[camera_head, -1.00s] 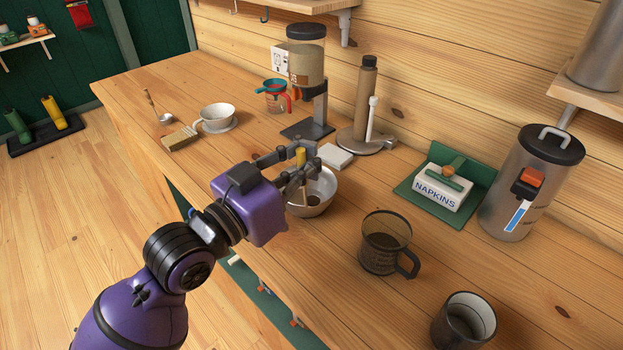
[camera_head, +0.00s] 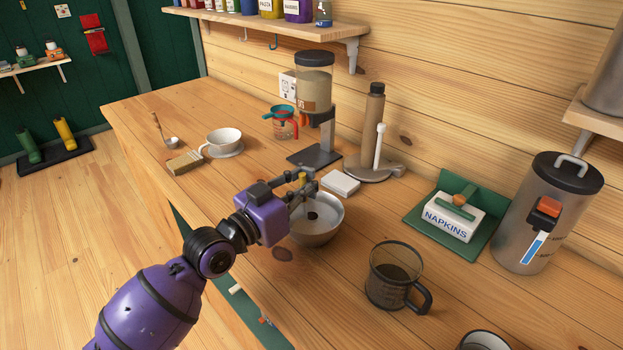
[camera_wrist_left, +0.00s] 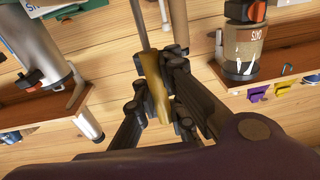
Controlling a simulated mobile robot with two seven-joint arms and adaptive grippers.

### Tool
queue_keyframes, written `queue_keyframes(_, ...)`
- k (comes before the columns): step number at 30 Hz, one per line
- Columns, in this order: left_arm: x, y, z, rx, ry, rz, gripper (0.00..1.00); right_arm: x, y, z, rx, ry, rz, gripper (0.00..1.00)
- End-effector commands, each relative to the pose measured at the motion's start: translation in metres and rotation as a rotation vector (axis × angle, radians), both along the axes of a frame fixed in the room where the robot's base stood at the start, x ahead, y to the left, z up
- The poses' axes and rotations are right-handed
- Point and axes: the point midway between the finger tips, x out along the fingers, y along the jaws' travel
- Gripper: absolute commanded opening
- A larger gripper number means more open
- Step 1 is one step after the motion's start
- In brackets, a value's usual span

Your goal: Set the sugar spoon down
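My left gripper (camera_head: 304,186) is shut on an upright utensil with a brass-coloured handle (camera_head: 303,180), which I take to be the sugar spoon. The left wrist view shows this handle (camera_wrist_left: 155,82) between the fingers (camera_wrist_left: 157,105), with a thin metal shaft beyond it. The gripper is over the far left part of a metal bowl (camera_head: 326,230) on the wooden counter. A dark spot shows inside the bowl; I cannot tell whether it belongs to the spoon. Whether the spoon touches the bowl is unclear. My right gripper is not in view.
Bare counter lies between brush and bowl.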

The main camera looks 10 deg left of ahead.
Motion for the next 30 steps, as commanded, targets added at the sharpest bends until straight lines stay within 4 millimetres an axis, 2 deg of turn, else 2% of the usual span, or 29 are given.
queue_keyframes(7, 0.01, 0.003, -0.014, 0.0, 0.001, 0.001, 0.0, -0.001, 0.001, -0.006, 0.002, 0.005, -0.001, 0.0)
queue_keyframes(15, 0.009, 0.003, -0.038, -0.001, 0.001, 0.001, 0.0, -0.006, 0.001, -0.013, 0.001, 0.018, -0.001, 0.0)
queue_keyframes(30, 0.008, 0.003, -0.043, -0.001, -0.001, 0.001, 0.0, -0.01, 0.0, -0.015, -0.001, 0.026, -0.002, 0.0)
